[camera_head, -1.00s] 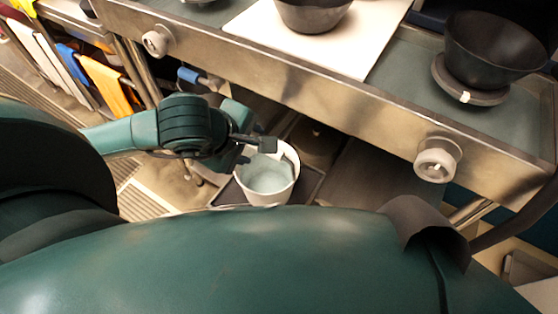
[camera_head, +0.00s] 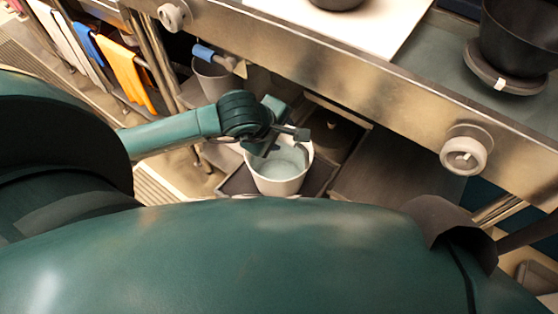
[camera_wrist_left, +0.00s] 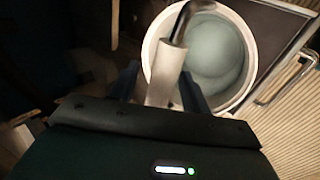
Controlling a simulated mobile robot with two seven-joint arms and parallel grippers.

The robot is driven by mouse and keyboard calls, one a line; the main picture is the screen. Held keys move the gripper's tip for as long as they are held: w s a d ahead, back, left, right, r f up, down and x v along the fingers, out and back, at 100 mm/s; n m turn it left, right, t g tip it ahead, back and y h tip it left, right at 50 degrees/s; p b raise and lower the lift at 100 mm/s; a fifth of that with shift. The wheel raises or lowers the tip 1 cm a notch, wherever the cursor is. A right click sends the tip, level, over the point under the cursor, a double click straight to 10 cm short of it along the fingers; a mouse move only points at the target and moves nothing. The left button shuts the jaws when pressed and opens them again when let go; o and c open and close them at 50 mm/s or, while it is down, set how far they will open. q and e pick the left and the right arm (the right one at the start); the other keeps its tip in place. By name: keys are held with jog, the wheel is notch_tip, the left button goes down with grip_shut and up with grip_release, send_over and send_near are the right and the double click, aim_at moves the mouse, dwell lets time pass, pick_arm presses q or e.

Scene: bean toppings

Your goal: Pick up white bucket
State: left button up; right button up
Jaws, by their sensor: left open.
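The white bucket (camera_head: 283,186) stands upright on a dark tray under the steel counter, with pale blue-grey contents or lining inside. My left gripper (camera_head: 283,147) is open over the bucket's mouth, at its upper left side. In the left wrist view the white bucket (camera_wrist_left: 250,62) lies ahead, with a metal bail and a pale handle grip (camera_wrist_left: 166,75). That grip shows between the fingers of my left gripper (camera_wrist_left: 160,92); I cannot tell if they touch it. My right gripper is out of view.
The steel counter edge (camera_head: 330,80) runs diagonally above the bucket. A grey bucket (camera_head: 213,78) with a blue-handled tool stands behind, left of my gripper. The dark tray (camera_head: 236,184) surrounds the white bucket's base. Orange cloth (camera_head: 125,72) hangs at left.

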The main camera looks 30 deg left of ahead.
pick_arm(q)
jog(key=shift+w+f, duration=0.25)
jog(key=shift+f, duration=0.1)
grip_shut()
jog(key=shift+w+r, duration=0.15)
jog(key=shift+r, duration=0.05)
dwell(0.4)
